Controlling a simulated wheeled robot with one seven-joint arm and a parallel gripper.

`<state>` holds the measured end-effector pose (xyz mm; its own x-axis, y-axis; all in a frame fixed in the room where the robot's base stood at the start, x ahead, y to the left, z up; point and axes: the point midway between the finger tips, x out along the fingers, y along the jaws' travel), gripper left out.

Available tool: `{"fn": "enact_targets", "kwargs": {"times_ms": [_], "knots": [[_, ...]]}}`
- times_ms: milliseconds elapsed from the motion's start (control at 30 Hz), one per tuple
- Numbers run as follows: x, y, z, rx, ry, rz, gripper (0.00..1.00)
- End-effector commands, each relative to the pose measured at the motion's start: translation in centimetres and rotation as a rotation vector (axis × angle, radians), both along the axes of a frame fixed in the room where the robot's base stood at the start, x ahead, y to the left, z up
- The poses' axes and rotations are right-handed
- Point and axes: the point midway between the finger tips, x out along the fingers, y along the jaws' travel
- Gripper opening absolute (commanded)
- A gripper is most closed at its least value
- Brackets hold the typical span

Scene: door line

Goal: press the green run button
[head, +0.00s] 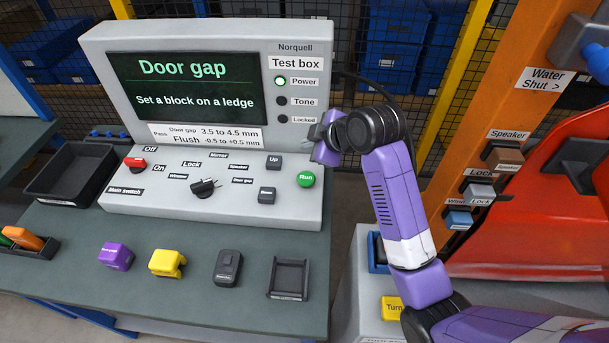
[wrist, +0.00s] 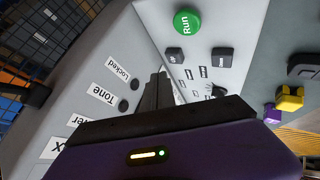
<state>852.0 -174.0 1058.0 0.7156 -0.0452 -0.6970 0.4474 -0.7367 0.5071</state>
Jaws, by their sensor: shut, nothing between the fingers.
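The green Run button (head: 306,179) is a round knob at the right end of the sloped control panel of the test box (head: 120,212). In the wrist view the Run button (wrist: 187,22) is near the top, apart from my fingers. My gripper (head: 312,134) is in front of the box's upright face, just below the Locked lamp and above the Run button in the picture. In the wrist view my gripper's dark fingers (wrist: 159,88) are together and empty. I cannot tell how far they are from the panel.
Up (head: 274,162) and Down (head: 267,194) keys sit left of Run. The screen (head: 184,84) reads "Door gap, Set a block on a ledge". Purple (head: 116,256) and yellow (head: 167,263) blocks lie in front. An orange post (head: 490,110) and red door (head: 560,200) stand right.

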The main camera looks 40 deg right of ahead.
Motion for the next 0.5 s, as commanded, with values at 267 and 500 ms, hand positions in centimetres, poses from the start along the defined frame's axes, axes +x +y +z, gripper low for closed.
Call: {"fn": "enact_targets", "kwargs": {"times_ms": [267, 500], "knots": [[0.0, 0.0, -1.5, 0.001, 0.000, -0.001, 0.00], [0.0, 0.0, -4.5, 0.001, 0.000, -0.001, 0.00]]}}
